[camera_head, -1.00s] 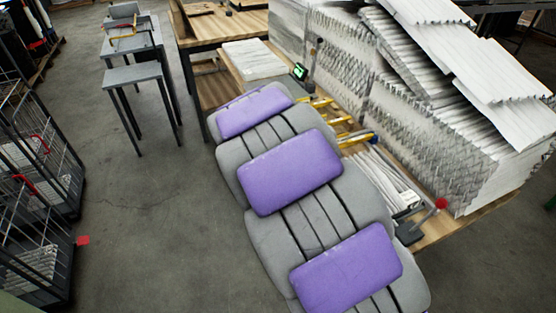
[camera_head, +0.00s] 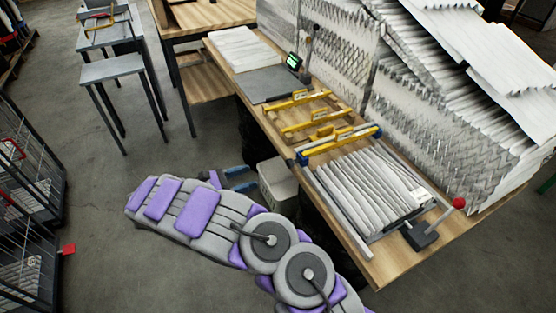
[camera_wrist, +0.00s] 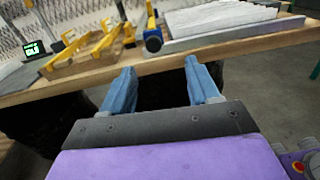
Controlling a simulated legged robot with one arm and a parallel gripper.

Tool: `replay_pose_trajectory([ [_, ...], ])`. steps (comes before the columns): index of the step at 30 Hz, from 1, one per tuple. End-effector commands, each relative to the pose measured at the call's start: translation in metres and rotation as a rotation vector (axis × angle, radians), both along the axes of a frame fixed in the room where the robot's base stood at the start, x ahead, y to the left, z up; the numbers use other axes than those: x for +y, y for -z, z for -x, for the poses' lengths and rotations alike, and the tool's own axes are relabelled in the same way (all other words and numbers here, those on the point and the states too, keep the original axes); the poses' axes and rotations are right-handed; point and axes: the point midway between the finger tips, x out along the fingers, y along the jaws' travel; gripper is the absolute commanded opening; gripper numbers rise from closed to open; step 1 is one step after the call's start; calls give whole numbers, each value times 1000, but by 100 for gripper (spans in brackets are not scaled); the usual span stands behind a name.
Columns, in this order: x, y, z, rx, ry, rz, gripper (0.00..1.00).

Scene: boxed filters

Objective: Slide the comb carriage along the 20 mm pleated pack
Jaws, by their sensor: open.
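The pleated pack (camera_head: 367,190) lies flat in a metal frame on the wooden bench, its white pleats facing up. It also shows in the wrist view (camera_wrist: 215,17) at the upper right. The comb carriage appears to be the yellow bar with blue ends (camera_head: 338,143), across the far end of the pack; one blue end shows in the wrist view (camera_wrist: 153,40). My gripper (camera_head: 234,178) is open and empty, low beside the bench's front edge. In the wrist view its two blue fingers (camera_wrist: 157,85) are spread wide, apart from the carriage and pack.
Two more yellow bars (camera_head: 308,110) lie farther along the bench (camera_head: 365,262), by a grey plate (camera_head: 273,84). A red-knobbed lever (camera_head: 459,203) stands at the pack's near end. Tall stacks of pleated filters (camera_head: 430,110) line the back. A pale bin (camera_head: 277,180) sits by the bench.

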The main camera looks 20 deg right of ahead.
Motion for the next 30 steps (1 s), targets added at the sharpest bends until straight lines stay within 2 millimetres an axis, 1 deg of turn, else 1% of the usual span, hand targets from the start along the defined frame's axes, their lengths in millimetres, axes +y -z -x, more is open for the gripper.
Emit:
replay_pose_trajectory([
  [1,5,9,-2,16,-16,5,60],
  [5,10,17,-5,34,-38,13,60],
  [8,6,18,-5,36,-41,14,60],
  [11,-4,19,-6,36,-40,14,60],
  [17,-39,19,-7,37,-37,19,60],
  [30,-125,19,-9,36,-36,17,60],
])
